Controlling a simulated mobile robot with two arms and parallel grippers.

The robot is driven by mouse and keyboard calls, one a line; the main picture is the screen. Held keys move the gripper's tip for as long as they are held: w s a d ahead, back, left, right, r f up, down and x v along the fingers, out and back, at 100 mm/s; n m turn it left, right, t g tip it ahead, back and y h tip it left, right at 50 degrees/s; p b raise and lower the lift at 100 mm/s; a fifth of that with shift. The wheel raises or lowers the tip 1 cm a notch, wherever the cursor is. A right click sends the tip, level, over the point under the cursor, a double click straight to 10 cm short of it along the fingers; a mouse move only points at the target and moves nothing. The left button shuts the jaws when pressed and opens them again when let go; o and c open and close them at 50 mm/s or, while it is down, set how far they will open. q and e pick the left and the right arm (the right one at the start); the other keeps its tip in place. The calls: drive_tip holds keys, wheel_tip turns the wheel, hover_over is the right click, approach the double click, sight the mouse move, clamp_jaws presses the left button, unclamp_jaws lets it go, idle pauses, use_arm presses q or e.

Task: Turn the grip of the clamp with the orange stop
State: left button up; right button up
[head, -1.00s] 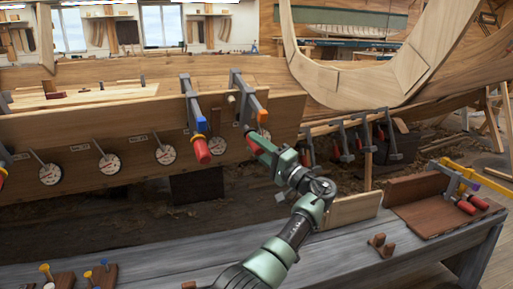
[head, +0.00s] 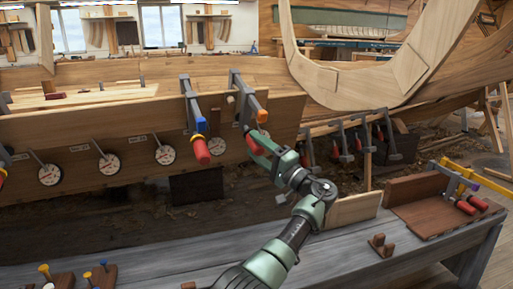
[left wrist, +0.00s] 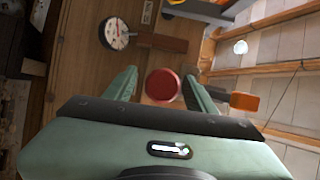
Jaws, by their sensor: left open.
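The clamp with the orange stop (head: 262,116) hangs on the plank's right end, its grey bar (head: 237,82) over the top edge. Its red grip (head: 253,145) points down toward my left gripper (head: 260,151). In the left wrist view the round red end of the grip (left wrist: 162,85) lies between the two green fingers (left wrist: 163,82). The fingers are open, with a gap visible on each side of it. The orange stop also shows there (left wrist: 244,102), right of the fingers. My right gripper is not in view.
A clamp with a blue stop (head: 201,124) and red grip hangs just to the left. Dials (head: 165,155) line the plank (head: 120,120). A grey bench (head: 180,250) runs in front, with a brown wooden stand (head: 430,205) at right. Several clamps hang behind on the right.

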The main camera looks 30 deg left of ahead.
sight(263, 152)
use_arm(q)
drive_tip(key=v, duration=0.7)
drive_tip(key=shift+d+f, duration=0.15)
drive_tip(key=shift+d, duration=0.2)
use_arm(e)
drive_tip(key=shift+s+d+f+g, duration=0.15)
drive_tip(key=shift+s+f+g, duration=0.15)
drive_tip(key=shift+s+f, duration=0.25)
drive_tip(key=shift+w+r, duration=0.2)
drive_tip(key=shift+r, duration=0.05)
